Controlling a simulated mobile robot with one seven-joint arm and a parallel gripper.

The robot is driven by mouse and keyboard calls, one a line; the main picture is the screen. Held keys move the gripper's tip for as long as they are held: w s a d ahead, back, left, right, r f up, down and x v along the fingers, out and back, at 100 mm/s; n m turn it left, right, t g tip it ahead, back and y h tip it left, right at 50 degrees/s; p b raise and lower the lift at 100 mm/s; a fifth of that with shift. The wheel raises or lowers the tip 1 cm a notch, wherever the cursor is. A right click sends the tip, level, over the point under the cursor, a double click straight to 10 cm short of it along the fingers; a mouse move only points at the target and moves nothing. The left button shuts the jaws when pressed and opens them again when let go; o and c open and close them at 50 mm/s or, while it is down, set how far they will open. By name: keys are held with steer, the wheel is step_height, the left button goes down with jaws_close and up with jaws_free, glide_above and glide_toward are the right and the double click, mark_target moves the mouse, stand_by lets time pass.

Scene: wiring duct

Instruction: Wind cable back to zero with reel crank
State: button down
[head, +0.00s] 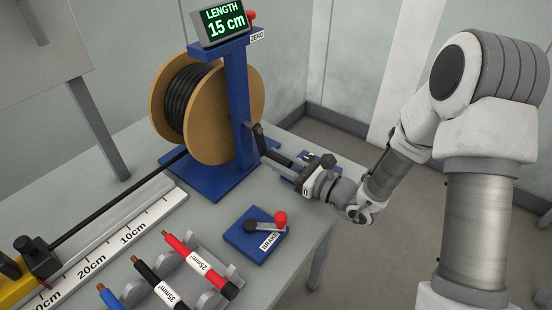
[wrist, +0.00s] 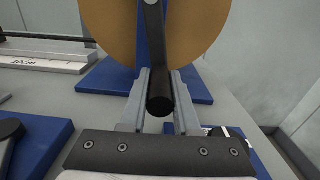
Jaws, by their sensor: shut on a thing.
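The cable reel (head: 215,112) has wooden flanges with black cable wound on it and stands on a blue frame. Its display (head: 224,20) reads LENGTH 15 cm. The black crank (head: 262,140) comes off the right side of the frame, with its handle pointing right and toward me. My gripper (head: 300,166) is shut on the crank handle. In the wrist view the round black handle end (wrist: 160,105) sits between the two fingers (wrist: 160,95), and the crank arm rises above it. The black cable (head: 118,206) runs from the reel down left along the white ruler.
A blue brake block (head: 245,240) with a red-knobbed lever (head: 280,218) lies in front of the reel. Red, black and blue cable pieces (head: 195,260) rest in a grey rack at the front. A yellow device (head: 22,285) with a black clamp is at the left.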

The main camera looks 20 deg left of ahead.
stand_by(0.9)
steer(key=w+n+b, duration=0.1)
steer(key=w+d+n+b, duration=0.1)
steer(key=n+b, duration=0.1)
steer(key=shift+r, duration=0.2)
steer(key=w+n+b, duration=0.1)
steer(key=w+r+n+b, duration=0.1)
steer(key=n+b, duration=0.1)
steer(key=shift+d+r+n, duration=0.25)
steer(key=shift+d+n, duration=0.05)
steer(key=shift+d, duration=0.05)
step_height(320, 180, up, 8)
steer(key=w+n+b, duration=0.2)
steer(key=n+b, duration=0.3)
steer(key=b, duration=0.1)
steer(key=shift+d+r+b, duration=0.15)
steer(key=shift+d+b, duration=0.15)
steer(key=shift+d, duration=0.15)
steer(key=shift+r, duration=0.1)
